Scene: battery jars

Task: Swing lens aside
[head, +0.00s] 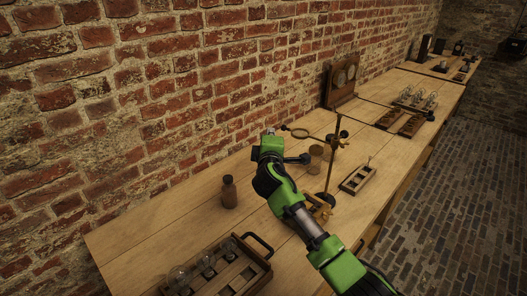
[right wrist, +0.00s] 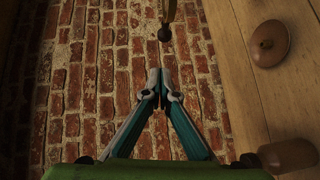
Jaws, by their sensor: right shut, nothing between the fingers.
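The lens (head: 300,133), a small ring-framed glass, sticks out to the left from a brass stand (head: 333,150) in the head view. A small dark knob (head: 284,128) is at its left end. My right gripper (head: 269,133) is just left of the lens, apart from it in the picture, and points toward the brick wall. In the right wrist view its fingers (right wrist: 165,76) are shut with nothing between them. A brass piece with a dark ball (right wrist: 165,34) shows beyond the fingertips, with a gap. My right arm hides part of the stand's base. My left gripper is not in view.
A brown bottle (head: 229,192) stands left of my right arm. A wooden tray with glass jars (head: 262,276) is at the front. A small wooden rack (head: 358,180) lies right of the stand. The brick wall (head: 130,100) runs close behind the bench.

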